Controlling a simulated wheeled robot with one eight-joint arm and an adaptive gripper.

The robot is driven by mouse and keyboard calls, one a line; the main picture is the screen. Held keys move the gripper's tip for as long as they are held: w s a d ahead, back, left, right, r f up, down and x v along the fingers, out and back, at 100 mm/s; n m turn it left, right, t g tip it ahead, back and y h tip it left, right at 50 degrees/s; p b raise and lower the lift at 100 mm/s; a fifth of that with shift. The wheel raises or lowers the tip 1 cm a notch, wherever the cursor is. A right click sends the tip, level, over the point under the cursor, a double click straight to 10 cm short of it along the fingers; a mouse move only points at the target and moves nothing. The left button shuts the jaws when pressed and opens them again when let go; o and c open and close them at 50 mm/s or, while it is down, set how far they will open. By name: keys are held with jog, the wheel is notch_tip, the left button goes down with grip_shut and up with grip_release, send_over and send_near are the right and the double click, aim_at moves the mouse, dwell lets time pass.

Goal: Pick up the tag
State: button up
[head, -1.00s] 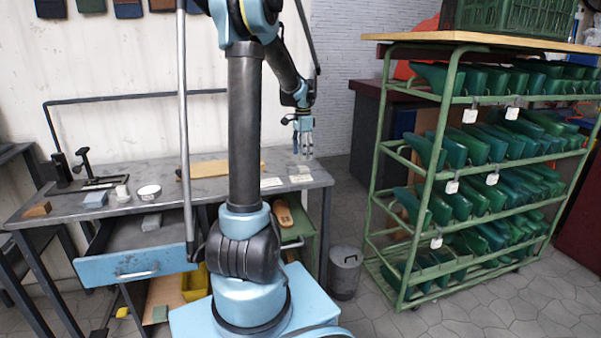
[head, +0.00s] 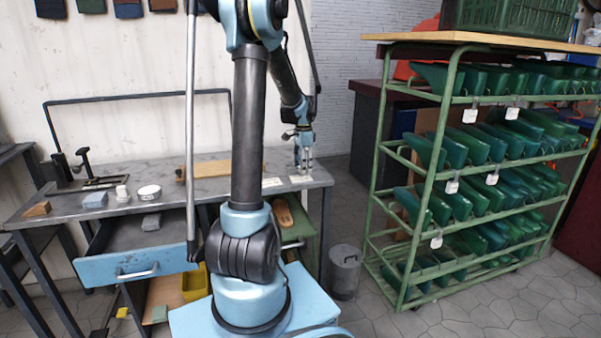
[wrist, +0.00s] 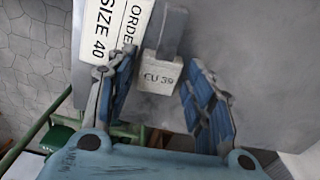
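A small pale tag marked "EU 39" (wrist: 161,76) shows in the wrist view, with a darker grey piece running up from it. My gripper (wrist: 161,62) is open, with one blue finger on each side of the tag and a visible gap on both sides. In the head view my gripper (head: 304,168) points down, low over the right end of the grey workbench (head: 222,188). The tag cannot be made out there. Whether it lies flat or stands is unclear.
A white card reading "ORDER SIZE 40" (wrist: 113,30) lies left of the tag in the wrist view. The bench holds a wooden board (head: 212,169) and a white dish (head: 149,191). A blue drawer (head: 136,265) stands open. A green rack (head: 440,165) stands right.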

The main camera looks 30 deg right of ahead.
jog(key=c, duration=0.6)
notch_tip(320, 180, up, 10)
dwell(0.4)
jog(key=shift+s, duration=0.1)
